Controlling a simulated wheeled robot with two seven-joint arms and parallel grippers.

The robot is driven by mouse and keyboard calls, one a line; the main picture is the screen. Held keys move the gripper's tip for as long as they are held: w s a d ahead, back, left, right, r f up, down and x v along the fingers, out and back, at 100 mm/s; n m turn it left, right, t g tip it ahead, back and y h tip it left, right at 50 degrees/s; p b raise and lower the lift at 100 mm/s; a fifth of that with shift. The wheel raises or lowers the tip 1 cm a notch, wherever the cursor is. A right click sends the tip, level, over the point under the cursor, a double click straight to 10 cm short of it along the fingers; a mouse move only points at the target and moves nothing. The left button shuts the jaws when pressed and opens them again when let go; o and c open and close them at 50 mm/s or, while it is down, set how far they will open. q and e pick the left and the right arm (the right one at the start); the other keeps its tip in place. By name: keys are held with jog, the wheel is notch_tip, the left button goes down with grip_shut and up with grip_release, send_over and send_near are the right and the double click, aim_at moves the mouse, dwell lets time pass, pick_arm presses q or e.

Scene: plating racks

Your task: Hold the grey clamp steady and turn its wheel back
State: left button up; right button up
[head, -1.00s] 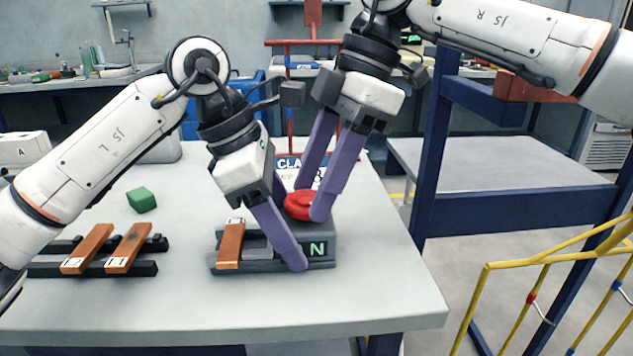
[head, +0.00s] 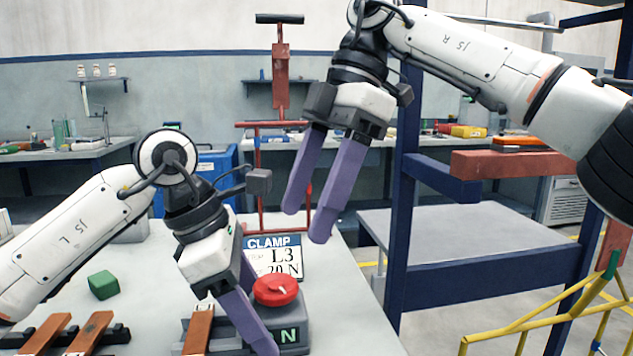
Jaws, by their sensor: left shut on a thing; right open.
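The grey clamp (head: 291,311) sits on the table at the lower middle, with a green N on its front. Its red wheel (head: 276,290) is on top, uncovered, with a small white mark. My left gripper (head: 258,322) is shut on the clamp, its purple fingers reaching down at the clamp's body. My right gripper (head: 302,220) is open and empty, above and behind the wheel, clear of it. A copper-coloured bar (head: 198,332) lies at the clamp's left side.
A green block (head: 104,285) lies on the table to the left. Two copper-coloured bars (head: 89,334) rest on a dark rack at lower left. A blue frame (head: 408,200) stands to the right, with yellow rails (head: 520,322) in front.

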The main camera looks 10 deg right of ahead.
jog(key=shift+v, duration=1.55)
